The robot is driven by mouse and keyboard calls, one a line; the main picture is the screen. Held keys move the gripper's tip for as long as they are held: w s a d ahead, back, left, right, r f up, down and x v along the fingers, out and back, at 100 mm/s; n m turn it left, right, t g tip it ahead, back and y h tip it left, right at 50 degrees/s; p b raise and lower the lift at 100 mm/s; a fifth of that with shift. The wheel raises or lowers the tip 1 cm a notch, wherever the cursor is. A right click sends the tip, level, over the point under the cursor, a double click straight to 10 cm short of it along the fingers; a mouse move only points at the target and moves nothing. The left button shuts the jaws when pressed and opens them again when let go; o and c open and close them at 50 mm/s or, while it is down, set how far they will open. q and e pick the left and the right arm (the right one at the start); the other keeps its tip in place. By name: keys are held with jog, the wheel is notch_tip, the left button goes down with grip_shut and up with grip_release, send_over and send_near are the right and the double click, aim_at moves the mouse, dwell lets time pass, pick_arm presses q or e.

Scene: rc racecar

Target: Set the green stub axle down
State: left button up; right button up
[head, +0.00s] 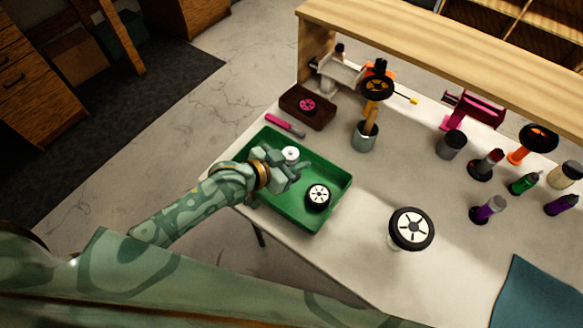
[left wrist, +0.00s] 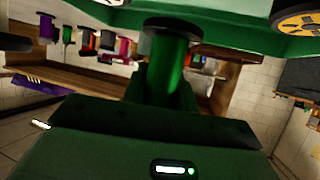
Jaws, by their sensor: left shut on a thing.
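My left gripper (head: 290,172) is over the left part of the green tray (head: 335,205). In the left wrist view it is shut on the green stub axle (left wrist: 175,60), a green cylinder with a dark round end. In the head view my gripper hides the axle, and I cannot tell whether it touches the tray floor. A small white round part (head: 290,153) is in the tray just beyond the gripper. A black wheel with a white hub (head: 318,195) lies in the tray to the right of the gripper. My right gripper is not in view.
A second wheel (head: 411,229) is on the white table right of the tray. A brown tray (head: 307,106), a pink-handled tool (head: 285,125) and a grey cup (head: 364,136) are behind. Several coloured parts stand at the right. A blue cloth (head: 540,295) lies at the lower right.

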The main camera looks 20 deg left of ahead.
pick_arm(q)
jog(key=shift+w+a+f, duration=0.3)
jog(key=shift+w+f, duration=0.05)
jog(key=shift+f, duration=0.35)
jog(key=f+b, duration=0.3)
jog(key=f, duration=0.1)
jog(key=shift+w+a, duration=0.3)
jog(key=shift+r, duration=0.15)
jog(key=shift+f, duration=0.2)
jog(key=o, duration=1)
jog(key=shift+o, duration=0.2)
